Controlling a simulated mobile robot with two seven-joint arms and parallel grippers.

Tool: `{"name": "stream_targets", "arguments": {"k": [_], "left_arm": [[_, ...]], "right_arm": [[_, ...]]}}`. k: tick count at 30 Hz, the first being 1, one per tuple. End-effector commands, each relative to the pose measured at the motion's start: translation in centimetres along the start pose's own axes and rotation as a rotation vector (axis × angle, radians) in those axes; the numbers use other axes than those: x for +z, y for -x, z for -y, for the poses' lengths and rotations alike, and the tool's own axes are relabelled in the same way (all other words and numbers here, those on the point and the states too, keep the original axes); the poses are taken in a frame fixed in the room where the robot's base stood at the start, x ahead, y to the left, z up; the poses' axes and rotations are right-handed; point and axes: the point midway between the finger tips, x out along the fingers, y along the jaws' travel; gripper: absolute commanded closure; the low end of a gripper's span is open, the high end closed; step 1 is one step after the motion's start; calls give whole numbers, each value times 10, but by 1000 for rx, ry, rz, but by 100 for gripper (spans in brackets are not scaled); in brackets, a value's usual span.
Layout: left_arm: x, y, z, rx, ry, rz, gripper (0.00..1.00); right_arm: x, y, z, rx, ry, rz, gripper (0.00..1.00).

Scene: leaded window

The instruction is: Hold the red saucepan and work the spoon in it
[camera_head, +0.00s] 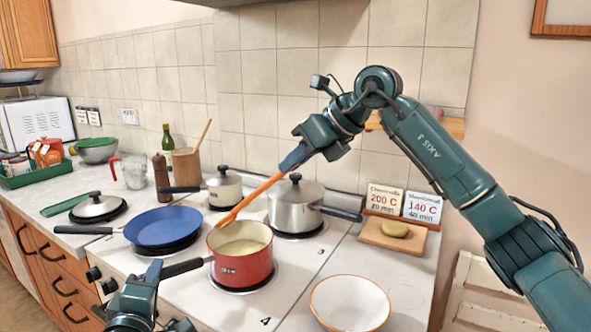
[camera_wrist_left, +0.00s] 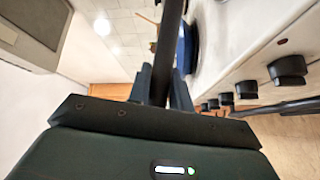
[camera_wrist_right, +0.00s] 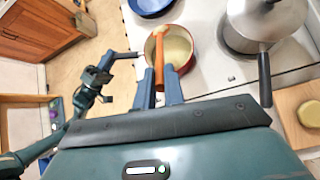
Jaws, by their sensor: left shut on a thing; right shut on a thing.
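The red saucepan (camera_head: 240,268) stands on the front hob plate with pale, creamy contents. My left gripper (camera_head: 152,270) is shut on its dark handle (camera_head: 184,267), at the left of the pan. In the left wrist view the handle (camera_wrist_left: 166,45) runs between the fingers; the pan's body is out of that view. My right gripper (camera_head: 296,157) is shut on the upper end of the orange spoon (camera_head: 252,193), above and right of the pan. The spoon slants down to the pan's back-left rim. In the right wrist view its lower end shows over the saucepan (camera_wrist_right: 195,58).
A blue frying pan (camera_head: 165,227) stands left of the saucepan. A steel lidded pot (camera_head: 293,212) stands behind right, and a smaller lidded pot (camera_head: 224,190) behind. An orange-rimmed bowl (camera_head: 349,304) is at front right. A board (camera_head: 393,237) bears a round yellowish item.

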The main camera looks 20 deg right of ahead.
Motion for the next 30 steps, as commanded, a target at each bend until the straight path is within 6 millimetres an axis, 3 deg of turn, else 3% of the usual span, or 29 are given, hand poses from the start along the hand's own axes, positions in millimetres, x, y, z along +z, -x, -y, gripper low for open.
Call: {"name": "stream_targets", "arguments": {"k": [15,30], "left_arm": [[-1,0,0,0,-3,-3,100],[-1,0,0,-1,-3,-3,100]], "right_arm": [[22,22,-5,0,0,2,100],[25,25,-5,0,0,0,100]]}}
